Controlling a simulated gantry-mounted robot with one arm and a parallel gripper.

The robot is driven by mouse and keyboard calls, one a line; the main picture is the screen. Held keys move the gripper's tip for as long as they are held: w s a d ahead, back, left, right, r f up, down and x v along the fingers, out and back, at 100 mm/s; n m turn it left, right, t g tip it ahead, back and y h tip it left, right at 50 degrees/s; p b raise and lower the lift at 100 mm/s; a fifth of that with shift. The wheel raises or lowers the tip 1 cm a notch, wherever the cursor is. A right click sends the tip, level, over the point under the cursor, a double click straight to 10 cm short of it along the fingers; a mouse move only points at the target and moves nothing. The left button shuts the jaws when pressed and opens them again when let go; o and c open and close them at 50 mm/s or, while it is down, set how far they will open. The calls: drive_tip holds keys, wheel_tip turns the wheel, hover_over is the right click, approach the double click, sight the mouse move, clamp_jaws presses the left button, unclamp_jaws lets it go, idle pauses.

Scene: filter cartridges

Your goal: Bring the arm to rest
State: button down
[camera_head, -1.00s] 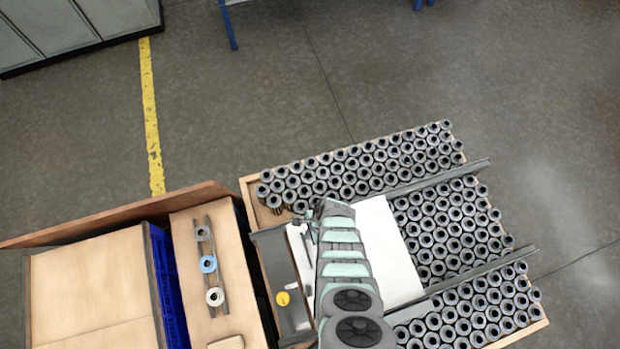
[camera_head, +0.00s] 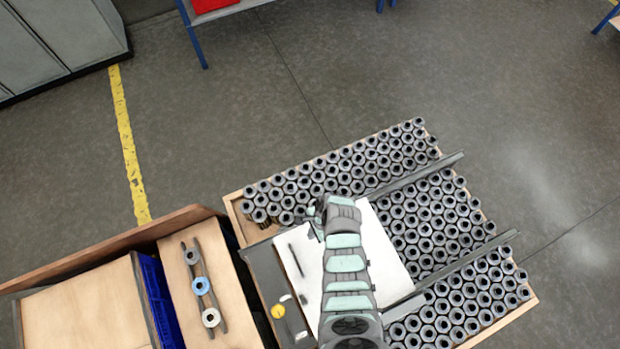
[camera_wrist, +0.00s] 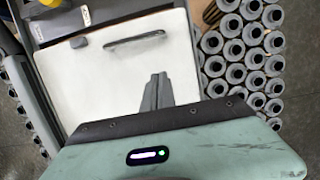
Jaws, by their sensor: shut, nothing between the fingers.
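My arm (camera_head: 345,262) reaches up from the bottom of the head view, over a white panel (camera_head: 388,250). My gripper (camera_head: 317,228) is at its far end, small and partly hidden in that view. In the wrist view my gripper's fingers (camera_wrist: 157,90) are together and empty, above the white panel (camera_wrist: 80,80). A dark bar-shaped handle (camera_wrist: 133,39) lies on the panel beyond the fingertips, apart from them in the picture. The height of the gripper above the panel is hard to tell.
Rows of grey filter cartridges (camera_head: 436,215) fill the wooden tray to the right, divided by grey rails (camera_head: 415,175). A wooden board at left carries three ring-shaped parts (camera_head: 203,286). A yellow knob (camera_head: 278,311) is left of my arm. Open floor (camera_head: 230,130) lies beyond.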

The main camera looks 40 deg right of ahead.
drive_tip(key=shift+d+r, duration=0.15)
drive_tip(key=shift+r, duration=0.45)
